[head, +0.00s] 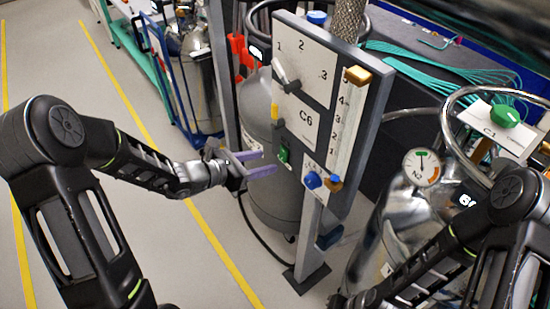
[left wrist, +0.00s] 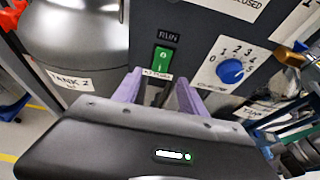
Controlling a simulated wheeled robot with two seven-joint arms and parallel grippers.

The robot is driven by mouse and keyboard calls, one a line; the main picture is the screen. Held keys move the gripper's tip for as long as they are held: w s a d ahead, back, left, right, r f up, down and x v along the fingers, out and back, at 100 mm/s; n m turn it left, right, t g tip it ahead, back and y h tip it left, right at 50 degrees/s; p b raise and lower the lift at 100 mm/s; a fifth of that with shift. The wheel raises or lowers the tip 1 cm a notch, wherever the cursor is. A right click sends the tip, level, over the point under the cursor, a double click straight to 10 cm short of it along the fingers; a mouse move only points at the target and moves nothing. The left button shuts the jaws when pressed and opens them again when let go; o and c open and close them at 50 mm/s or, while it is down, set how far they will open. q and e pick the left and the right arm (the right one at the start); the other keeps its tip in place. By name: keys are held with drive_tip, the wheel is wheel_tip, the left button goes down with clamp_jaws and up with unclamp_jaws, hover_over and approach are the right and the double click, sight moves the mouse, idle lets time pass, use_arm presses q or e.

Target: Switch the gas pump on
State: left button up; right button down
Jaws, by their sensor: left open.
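A green rocker switch (head: 283,152) sits on the grey control panel (head: 375,120), left of a blue knob (head: 312,180). In the left wrist view the switch (left wrist: 162,60) has a RUN label (left wrist: 168,37) above it and a white label below, partly hidden by my fingers. My left gripper (head: 266,163) is open and empty, with its purple fingers pointing at the panel just below and left of the switch. In the left wrist view the fingertips (left wrist: 157,80) lie below the switch, one to each side. Contact cannot be told. My right gripper is out of view.
A grey tank (head: 262,190) stands behind the panel post. The blue dial (left wrist: 231,71) is close to the right finger in the left wrist view. A shiny N2 dewar with a gauge (head: 421,168) stands at right. The floor at left is clear.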

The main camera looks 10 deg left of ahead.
sight(282, 158)
use_arm(q)
drive_tip(key=x, duration=0.5)
drive_tip(key=shift+w+p, duration=0.1)
drive_tip(key=shift+p, duration=0.3)
clamp_jaws()
